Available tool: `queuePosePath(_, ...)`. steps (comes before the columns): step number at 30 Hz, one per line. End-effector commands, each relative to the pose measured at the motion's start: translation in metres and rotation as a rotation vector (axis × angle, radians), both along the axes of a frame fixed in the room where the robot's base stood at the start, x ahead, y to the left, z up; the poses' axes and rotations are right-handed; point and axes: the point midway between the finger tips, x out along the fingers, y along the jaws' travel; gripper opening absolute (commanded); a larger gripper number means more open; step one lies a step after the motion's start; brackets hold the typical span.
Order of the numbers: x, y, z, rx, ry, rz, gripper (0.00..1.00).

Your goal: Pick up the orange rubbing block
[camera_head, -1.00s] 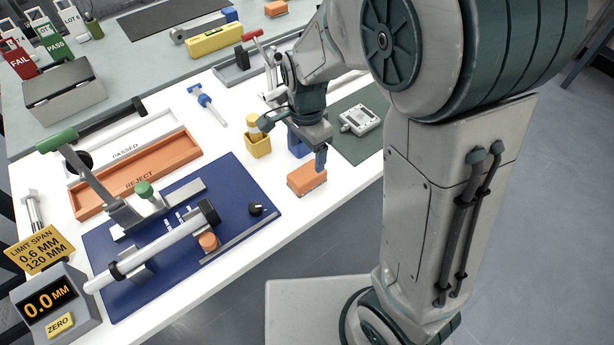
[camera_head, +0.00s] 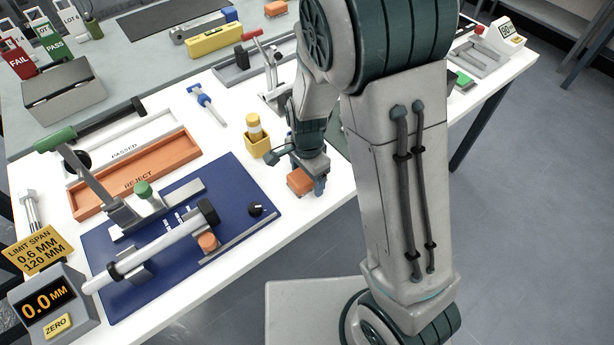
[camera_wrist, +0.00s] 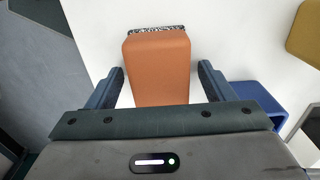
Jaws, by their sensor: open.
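The orange rubbing block (camera_head: 299,182) sits on the white table near its front edge, just right of the blue mat. In the wrist view the orange rubbing block (camera_wrist: 158,68) lies between the two fingers, with a patterned dark strip along its far end. My gripper (camera_head: 297,174) is lowered over the block, and partly hides it in the head view. In the wrist view my gripper (camera_wrist: 160,80) is open, with a finger on each side of the block and a gap visible on both sides.
A yellow holder (camera_head: 257,146) stands just behind the block. A blue item (camera_wrist: 262,101) is close to the right finger in the wrist view. The blue mat (camera_head: 125,290) carries a gauge fixture with a white rod. An orange REJECT tray (camera_head: 97,208) lies further left.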

Motion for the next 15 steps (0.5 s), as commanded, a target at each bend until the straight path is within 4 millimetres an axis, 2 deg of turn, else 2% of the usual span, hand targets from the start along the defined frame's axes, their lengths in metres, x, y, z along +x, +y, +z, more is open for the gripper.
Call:
queuePosePath(1, 0.0000, 0.0000, 0.0002, 0.000, 0.000, 0.000, 0.75)
queuePosePath(2, 0.0000, 0.0000, 0.0002, 0.000, 0.000, 0.000, 0.70)
queuePosePath(7, -0.0001, 0.0001, 0.0004, 0.000, 0.000, 0.000, 0.23)
queuePosePath(8, -0.0001, 0.0001, 0.0004, 0.000, 0.000, 0.000, 0.23)
queuePosePath(9, 0.0001, 0.0002, 0.0006, 0.000, 0.000, 0.000, 0.19)
queuePosePath(15, 0.0002, 0.0003, 0.0010, 0.001, -0.001, 0.000, 0.19)
